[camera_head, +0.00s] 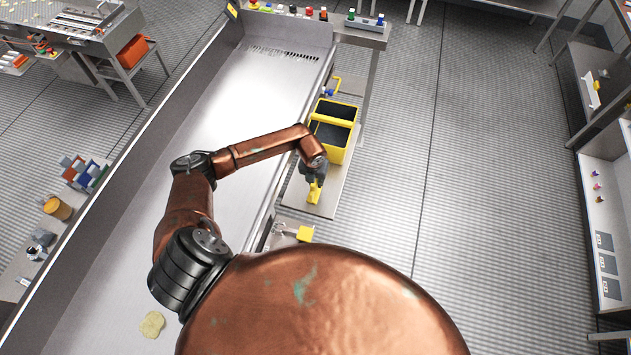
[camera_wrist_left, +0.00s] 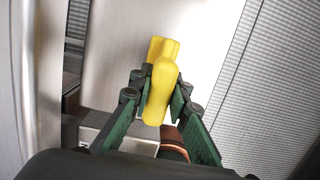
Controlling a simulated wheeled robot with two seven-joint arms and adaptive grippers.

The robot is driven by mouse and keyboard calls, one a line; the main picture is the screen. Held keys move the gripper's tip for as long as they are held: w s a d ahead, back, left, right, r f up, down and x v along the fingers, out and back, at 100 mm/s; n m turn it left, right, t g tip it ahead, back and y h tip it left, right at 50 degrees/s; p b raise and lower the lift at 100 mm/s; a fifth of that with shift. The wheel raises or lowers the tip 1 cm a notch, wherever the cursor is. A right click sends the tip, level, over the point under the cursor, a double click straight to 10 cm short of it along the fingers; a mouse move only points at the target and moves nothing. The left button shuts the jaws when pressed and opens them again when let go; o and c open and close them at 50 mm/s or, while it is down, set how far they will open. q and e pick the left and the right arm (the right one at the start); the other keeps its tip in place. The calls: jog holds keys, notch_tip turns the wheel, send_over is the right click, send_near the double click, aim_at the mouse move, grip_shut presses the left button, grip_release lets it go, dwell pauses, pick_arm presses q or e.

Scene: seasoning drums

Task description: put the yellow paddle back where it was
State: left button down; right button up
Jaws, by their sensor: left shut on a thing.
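My left gripper (camera_head: 313,176) is shut on the yellow paddle (camera_head: 314,194), over the grey side shelf next to the long metal trough. In the left wrist view, the paddle's rounded yellow part (camera_wrist_left: 160,88) stands up between the two green fingers of the gripper (camera_wrist_left: 158,100). I cannot tell whether the paddle touches the shelf. My right gripper does not show.
A yellow bin (camera_head: 353,141) with two dark compartments stands on the shelf (camera_head: 323,208) just beyond the gripper. A small yellow block (camera_head: 305,233) sits nearer, beside the trough (camera_head: 225,112). A pale chip (camera_head: 152,324) lies in the trough. Open floor (camera_head: 480,170) lies to the right.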

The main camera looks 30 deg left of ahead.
pick_arm(q)
jog(key=c, duration=1.8)
grip_release()
jog(key=shift+r, duration=0.2)
jog(key=r, duration=0.3)
jog(key=s+r+b, duration=0.1)
jog(key=r, duration=0.2)
jog(key=r+b, duration=0.1)
jog(key=r, duration=0.3)
jog(key=shift+s+d+r, duration=0.1)
jog(key=shift+s+d, duration=0.05)
jog(key=shift+s, duration=0.1)
jog(key=shift+s+r, duration=0.15)
jog(key=shift+r, duration=0.55)
jog(key=shift+f, duration=0.1)
